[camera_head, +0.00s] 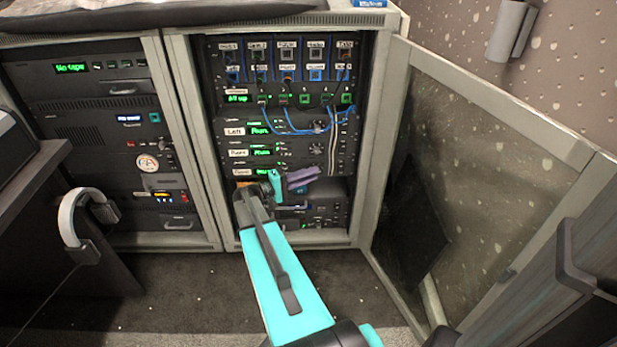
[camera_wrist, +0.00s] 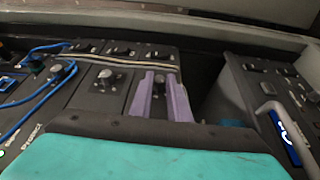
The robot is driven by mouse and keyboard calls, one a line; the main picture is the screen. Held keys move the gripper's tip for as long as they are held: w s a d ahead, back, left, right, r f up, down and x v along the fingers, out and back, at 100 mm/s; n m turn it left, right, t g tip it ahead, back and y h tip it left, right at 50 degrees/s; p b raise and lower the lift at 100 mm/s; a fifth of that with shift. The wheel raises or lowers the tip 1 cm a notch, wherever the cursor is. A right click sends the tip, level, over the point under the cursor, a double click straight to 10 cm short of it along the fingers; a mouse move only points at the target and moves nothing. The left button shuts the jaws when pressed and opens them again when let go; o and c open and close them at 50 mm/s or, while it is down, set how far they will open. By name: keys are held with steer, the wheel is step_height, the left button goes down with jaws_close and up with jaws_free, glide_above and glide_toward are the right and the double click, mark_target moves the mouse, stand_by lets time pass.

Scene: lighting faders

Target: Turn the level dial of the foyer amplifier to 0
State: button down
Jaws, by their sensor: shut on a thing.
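The third amplifier down (camera_head: 247,173) in the open rack, in the place where the foyer amplifier would be, has a small label I cannot read and a lit green display. My arm partly covers it. My gripper (camera_head: 303,176) has purple fingers reaching to the right part of this amplifier's front, where the dials sit on the two units above. In the wrist view the two purple fingers (camera_wrist: 162,98) stand close together against the panel, shut around the level dial. The dial is mostly hidden between them, and its setting cannot be read.
Two amplifiers above show free dials (camera_head: 318,126) (camera_head: 316,149). Blue cables (camera_head: 290,128) loop down from the patch row. The rack's glass door (camera_head: 485,150) stands open at the right.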

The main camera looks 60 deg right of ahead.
steer(key=shift+s+d, duration=0.1)
steer(key=shift+s, duration=0.05)
steer(key=c, duration=1.7)
jaws_free()
steer(key=shift+o, duration=0.2)
steer(key=p+v, duration=0.2)
steer(key=v, duration=1.2)
steer(key=shift+p, duration=0.35)
